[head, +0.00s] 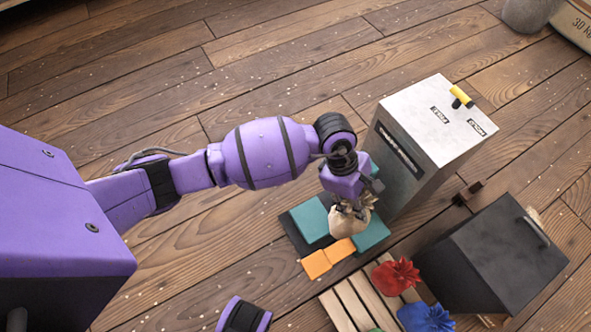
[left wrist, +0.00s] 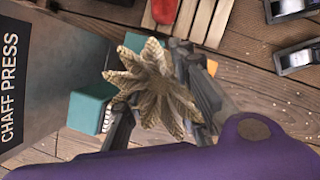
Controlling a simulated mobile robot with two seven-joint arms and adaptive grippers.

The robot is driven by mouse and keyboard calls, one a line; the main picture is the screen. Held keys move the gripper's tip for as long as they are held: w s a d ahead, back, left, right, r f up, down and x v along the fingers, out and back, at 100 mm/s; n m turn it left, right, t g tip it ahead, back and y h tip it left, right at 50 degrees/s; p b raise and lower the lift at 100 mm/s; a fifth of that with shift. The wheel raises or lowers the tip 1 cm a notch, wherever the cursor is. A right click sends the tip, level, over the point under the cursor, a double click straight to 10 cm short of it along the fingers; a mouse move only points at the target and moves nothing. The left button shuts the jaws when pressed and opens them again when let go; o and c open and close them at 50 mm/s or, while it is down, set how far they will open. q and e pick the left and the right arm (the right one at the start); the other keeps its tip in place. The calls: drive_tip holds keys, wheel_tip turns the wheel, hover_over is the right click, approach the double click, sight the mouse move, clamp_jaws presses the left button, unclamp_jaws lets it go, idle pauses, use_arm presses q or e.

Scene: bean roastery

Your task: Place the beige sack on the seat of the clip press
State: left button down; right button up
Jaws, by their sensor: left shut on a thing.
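The beige sack (head: 349,221) hangs from my left gripper (head: 352,203), which is shut on its gathered neck. In the left wrist view the sack's frilled top (left wrist: 155,88) sits between the fingers of the left gripper (left wrist: 160,100) and hides its body. A grey press cabinet (head: 405,165) stands just right of the gripper; its side reads "CHAFF PRESS" in the left wrist view (left wrist: 10,90). Teal blocks (head: 311,219) on a dark base lie at its foot, directly below and around the sack. I cannot tell whether the sack touches them. My right gripper is not in view.
Orange plates (head: 316,264) lie in front of the teal blocks. A slatted wooden pallet (head: 346,304) bears a red sack (head: 391,279) and a blue sack (head: 424,318). A dark box with a handle (head: 490,260) stands at right. A yellow lever (head: 461,96) tops the press.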

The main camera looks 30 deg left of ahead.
use_arm(q)
drive_tip(key=f+n, duration=0.1)
drive_tip(key=s+d+f+n, duration=0.1)
drive_tip(key=d+f+t, duration=0.1)
drive_tip(key=shift+s+f+n, duration=0.15)
drive_tip(key=shift+f+n, duration=0.15)
drive_tip(key=shift+n, duration=0.1)
drive_tip(key=shift+f, duration=0.25)
drive_tip(key=shift+a+f+n, duration=0.15)
drive_tip(key=shift+f+n, duration=0.05)
drive_tip(key=shift+n, duration=0.1)
drive_tip(key=w+a+f+b, duration=0.5)
drive_tip(key=a+f+b, duration=0.3)
drive_tip(key=a+f, duration=0.4)
drive_tip(key=shift+a+f, duration=0.35)
drive_tip(key=shift+f, duration=0.2)
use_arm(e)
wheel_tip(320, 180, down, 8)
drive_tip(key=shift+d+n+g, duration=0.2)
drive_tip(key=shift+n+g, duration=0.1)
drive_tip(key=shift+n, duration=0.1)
